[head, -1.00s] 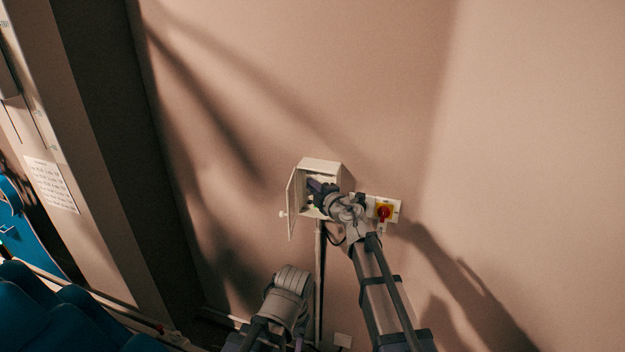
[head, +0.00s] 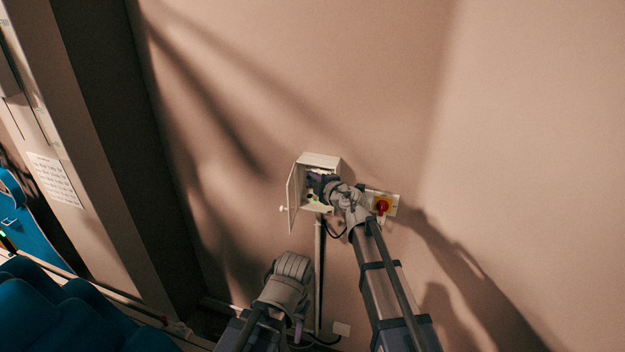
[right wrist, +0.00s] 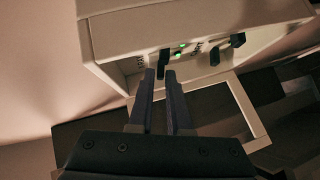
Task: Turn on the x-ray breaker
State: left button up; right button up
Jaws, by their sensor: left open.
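A cream breaker box (head: 322,160) hangs on the wall with its door (head: 292,198) open to the left. My right gripper (head: 315,183) reaches into it. In the right wrist view the box (right wrist: 150,25) shows several black levers and two small green lights (right wrist: 182,46). The fingers of my right gripper (right wrist: 160,76) are a little apart at one black lever (right wrist: 163,62). The lever shows between their tips; I cannot tell whether they touch it. The lettering beside it is too small to read surely. My left gripper (head: 298,332) hangs low, open and empty, its fingers mostly hidden.
A red rotary switch (head: 382,205) on a yellow plate sits on the wall just right of the box. A pipe (head: 319,270) runs down below the box. Blue seats (head: 60,315) stand at the lower left.

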jog(key=o, duration=0.3)
jog(key=shift+o, duration=0.2)
jog(key=shift+s, duration=0.1)
jog(key=p+v, duration=0.1)
jog(key=v, duration=0.6)
jog(key=shift+s+p, duration=0.3)
jog(key=shift+p, duration=0.1)
jog(key=shift+d, duration=0.15)
